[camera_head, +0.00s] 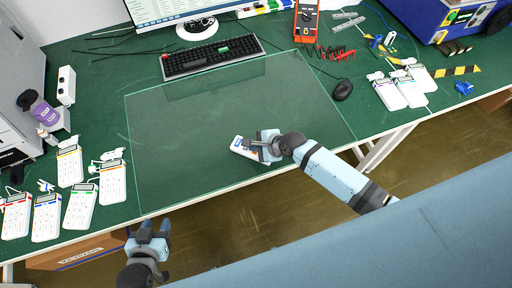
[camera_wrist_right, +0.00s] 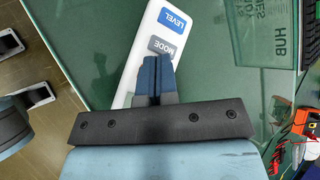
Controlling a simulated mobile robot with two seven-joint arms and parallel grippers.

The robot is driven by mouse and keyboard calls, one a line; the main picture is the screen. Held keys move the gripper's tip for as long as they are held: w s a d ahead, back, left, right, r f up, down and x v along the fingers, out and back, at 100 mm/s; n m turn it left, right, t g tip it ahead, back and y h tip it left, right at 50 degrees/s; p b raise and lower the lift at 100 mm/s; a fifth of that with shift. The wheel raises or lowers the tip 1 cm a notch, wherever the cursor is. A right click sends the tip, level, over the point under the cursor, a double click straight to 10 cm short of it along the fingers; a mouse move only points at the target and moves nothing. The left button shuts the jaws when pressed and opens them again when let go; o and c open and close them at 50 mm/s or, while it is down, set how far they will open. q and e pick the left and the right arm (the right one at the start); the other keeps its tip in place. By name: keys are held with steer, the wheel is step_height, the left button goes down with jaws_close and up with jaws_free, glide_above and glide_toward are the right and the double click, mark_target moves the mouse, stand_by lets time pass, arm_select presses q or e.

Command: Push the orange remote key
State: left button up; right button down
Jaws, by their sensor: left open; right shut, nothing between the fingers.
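A white remote (camera_head: 243,149) lies on the glass sheet, partly covered by my right gripper (camera_head: 259,144). My left gripper (camera_head: 153,228) is open and empty off the table's front edge.
A large glass sheet (camera_head: 200,135) covers the middle of the green table (camera_head: 95,125). Several white handheld devices (camera_head: 112,182) lie at the left, others (camera_head: 389,95) at the right. A keyboard (camera_head: 212,57), mouse (camera_head: 342,90) and orange multimeter (camera_head: 306,20) are behind.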

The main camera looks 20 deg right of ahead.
arm_select(q)
steer(key=shift+r, duration=0.1)
steer(key=shift+r+p, duration=1)
arm_select(e)
steer(key=shift+r, duration=0.55)
step_height(320, 180, up, 5)
steer(key=p, duration=0.5)
steer(key=shift+f+p, duration=0.2)
steer(key=shift+p, duration=0.15)
arm_select(q)
steer(key=shift+n+y, duration=0.3)
steer(key=shift+n, duration=0.1)
steer(key=r, duration=0.3)
steer(key=a+r+p, duration=0.1)
steer(key=shift+s+r, duration=0.25)
steer(key=shift+r, duration=0.1)
arm_select(e)
steer(key=shift+r, duration=0.65)
arm_select(q)
steer(key=shift+w, duration=0.1)
